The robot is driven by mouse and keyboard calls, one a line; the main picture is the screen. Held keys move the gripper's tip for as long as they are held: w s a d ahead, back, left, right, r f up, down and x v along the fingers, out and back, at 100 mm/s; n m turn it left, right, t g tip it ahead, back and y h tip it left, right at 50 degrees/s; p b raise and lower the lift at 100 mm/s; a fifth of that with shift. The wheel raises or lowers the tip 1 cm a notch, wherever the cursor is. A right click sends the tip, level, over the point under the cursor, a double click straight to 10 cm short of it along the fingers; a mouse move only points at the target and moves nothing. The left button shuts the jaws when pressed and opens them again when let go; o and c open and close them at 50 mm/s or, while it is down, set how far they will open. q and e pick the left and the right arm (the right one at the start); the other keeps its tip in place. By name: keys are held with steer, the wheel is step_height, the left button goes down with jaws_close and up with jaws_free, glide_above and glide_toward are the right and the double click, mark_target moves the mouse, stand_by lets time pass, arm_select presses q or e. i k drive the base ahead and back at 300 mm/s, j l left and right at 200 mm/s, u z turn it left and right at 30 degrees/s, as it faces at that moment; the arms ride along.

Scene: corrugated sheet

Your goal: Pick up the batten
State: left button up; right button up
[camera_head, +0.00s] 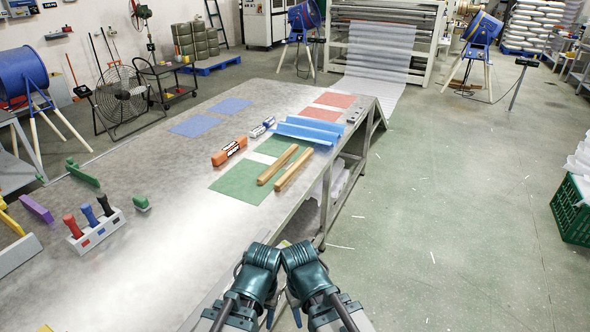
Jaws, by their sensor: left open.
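Two light-brown wooden battens lie side by side, slanting, near the table's right edge. The left batten (278,165) rests partly on the green mat (237,184); the right batten (293,169) is just beside it, nearer the edge. A blue corrugated sheet (308,131) lies just beyond them. My two dark teal arms fold in at the bottom centre, well short of the battens. My left gripper (270,317) shows only in small part below its arm, open and away from the battens. My right gripper is mostly hidden by its arm, and its jaws cannot be made out.
A grey holder (97,231) with coloured-handled tools stands at left. Blue mats (194,126) and red mats (334,100) lie farther back. The table's near middle is clear.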

mark_target(272, 170)
steer(key=i+l+u, duration=0.1)
steer(key=u, duration=0.9)
steer(key=i+l+u, duration=0.15)
steer(key=l+u, duration=0.65)
steer(key=l, duration=0.2)
steer(key=l+u, duration=0.4)
steer(key=l, duration=0.7)
steer(key=k+l+u, duration=0.1)
steer(key=l, duration=1)
steer(key=k+l+u, duration=0.1)
steer(key=l, duration=0.45)
steer(key=k+l, duration=0.1)
steer(key=l, duration=0.45)
steer(key=u, duration=0.05)
